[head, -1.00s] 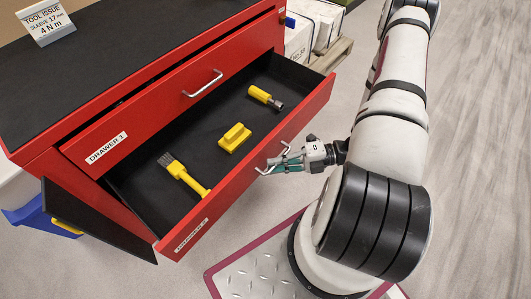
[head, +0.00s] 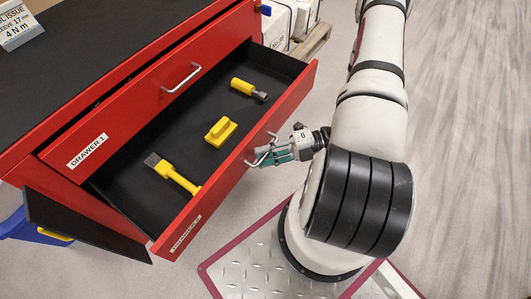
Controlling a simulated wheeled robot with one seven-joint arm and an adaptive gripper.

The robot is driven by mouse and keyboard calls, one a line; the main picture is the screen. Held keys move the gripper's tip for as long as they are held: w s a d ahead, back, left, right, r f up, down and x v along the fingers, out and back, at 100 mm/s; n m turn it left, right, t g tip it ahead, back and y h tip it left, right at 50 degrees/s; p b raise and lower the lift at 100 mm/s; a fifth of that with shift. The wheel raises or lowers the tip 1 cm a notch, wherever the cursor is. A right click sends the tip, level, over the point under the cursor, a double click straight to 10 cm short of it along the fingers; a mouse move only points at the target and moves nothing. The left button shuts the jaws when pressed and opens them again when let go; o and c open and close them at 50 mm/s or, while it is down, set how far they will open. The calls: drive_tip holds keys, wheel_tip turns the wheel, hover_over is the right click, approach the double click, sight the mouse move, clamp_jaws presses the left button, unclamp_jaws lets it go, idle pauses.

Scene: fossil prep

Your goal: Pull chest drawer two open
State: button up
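Drawer two (head: 205,200) of the red chest stands well open in the head view. Its red front has a label low on the left, too small to read, and its dark inside shows. Its silver bar handle (head: 254,162) is on the outer face of the front. My gripper (head: 268,156), with teal fingers, comes from the right and is shut on this handle; the fingers hide part of the bar. Drawer one (head: 150,105), labelled "DRAWER 1", is above and closed, with its own silver handle (head: 182,78).
In drawer two lie a yellow-handled brush (head: 172,172), a yellow block-like tool (head: 221,131) and another yellow-handled tool (head: 249,89). White boxes (head: 285,20) stand on a pallet behind. A blue bin (head: 30,228) is at left. Grey floor at right is clear.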

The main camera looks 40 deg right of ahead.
drive_tip(key=v, duration=1.1)
drive_tip(key=shift+s+d, duration=0.2)
drive_tip(key=shift+d, duration=0.15)
drive_tip(key=w+a+r+n+g+h, duration=0.2)
drive_tip(key=a+r+n+g, duration=0.3)
drive_tip(key=r+n, duration=0.6)
drive_tip(key=w+a+r+n+g+h, duration=0.2)
drive_tip(key=a+r+n+g, duration=0.3)
drive_tip(key=r+n, duration=0.6)
drive_tip(key=s+a+r+n+t+h, duration=0.2)
drive_tip(key=s+a+r+n+h, duration=0.35)
drive_tip(key=n, duration=0.55)
drive_tip(key=s+a+r+n+t+h, duration=0.1)
drive_tip(key=s+a+r+n+h, duration=0.1)
drive_tip(key=s+r+n+h, duration=0.5)
wheel_tip(320, 180, up, 24)
drive_tip(key=s+n+t+y+p, duration=0.1)
drive_tip(key=t+p, duration=0.3)
drive_tip(key=p, duration=1.9)
drive_tip(key=shift+s+a+n+y, duration=0.15)
drive_tip(key=shift+s+n+y, duration=0.25)
drive_tip(key=shift+n, duration=0.5)
